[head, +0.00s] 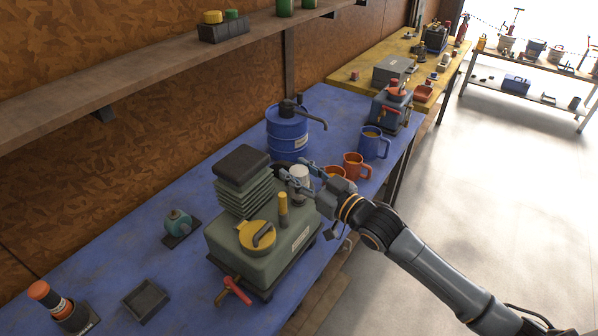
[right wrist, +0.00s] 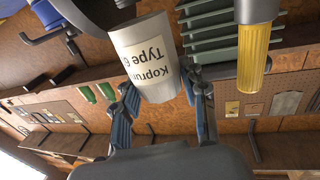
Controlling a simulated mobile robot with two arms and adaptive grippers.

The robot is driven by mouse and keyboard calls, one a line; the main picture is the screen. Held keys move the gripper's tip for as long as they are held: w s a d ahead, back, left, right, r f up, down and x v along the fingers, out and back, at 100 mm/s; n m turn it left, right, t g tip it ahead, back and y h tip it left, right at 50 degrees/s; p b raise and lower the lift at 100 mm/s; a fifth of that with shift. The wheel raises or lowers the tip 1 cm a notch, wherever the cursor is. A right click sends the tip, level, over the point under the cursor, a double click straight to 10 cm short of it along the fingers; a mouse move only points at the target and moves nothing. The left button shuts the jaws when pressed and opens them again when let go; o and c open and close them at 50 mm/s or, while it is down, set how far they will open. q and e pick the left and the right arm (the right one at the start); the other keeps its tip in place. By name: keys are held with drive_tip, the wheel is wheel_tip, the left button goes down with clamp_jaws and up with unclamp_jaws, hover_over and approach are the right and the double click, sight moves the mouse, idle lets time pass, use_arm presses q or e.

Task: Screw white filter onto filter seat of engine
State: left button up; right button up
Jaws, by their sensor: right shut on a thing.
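The white filter (head: 299,173) is between the fingers of my right gripper (head: 298,176), at the far right end of the green engine (head: 265,243). In the right wrist view the filter (right wrist: 150,62) carries a printed label, and the two fingers (right wrist: 163,108) close on its sides. The engine has a ribbed block with a dark top, a yellow cap (head: 257,235), a yellow upright cylinder (head: 283,210) and a red-handled tap (head: 233,290). The filter seat is hidden, so I cannot tell whether the filter touches it. My left gripper is not in view.
A blue drum (head: 287,135) with a pump stands behind the filter. Orange mugs (head: 355,165) and a blue mug (head: 373,146) stand close to its right. A teal part (head: 178,222), a dark tray (head: 145,300) and an orange-capped bottle (head: 50,298) sit on the blue bench (head: 110,262).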

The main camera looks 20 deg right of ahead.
drive_tip(key=shift+f+b, duration=0.55)
drive_tip(key=shift+f, duration=0.35)
drive_tip(key=o, duration=1.3)
drive_tip(key=v, duration=1.2)
